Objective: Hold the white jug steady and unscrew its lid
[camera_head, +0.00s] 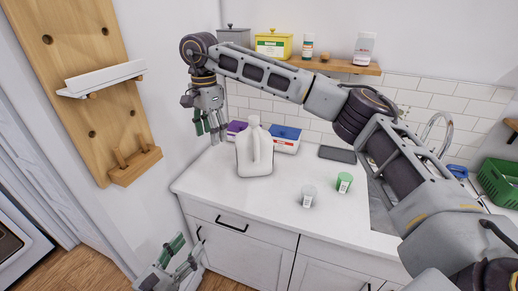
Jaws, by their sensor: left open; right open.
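The white jug (246,158) stands upright on the white counter, in the middle of the camera_head view. Its handle is on the right side, and its pale lid (254,120) is on top. My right gripper (208,124) hangs open and empty to the left of the jug's top, apart from it in the picture. My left gripper (184,247) is open and empty, low in the view in front of the counter's left end, well apart from the jug.
Purple (235,129) and blue-lidded (285,137) containers stand behind the jug. A small grey-white cup (308,196) and a green-labelled cup (344,182) stand to its right. A wooden shelf (340,66) holds items above. The counter's front (236,197) is clear.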

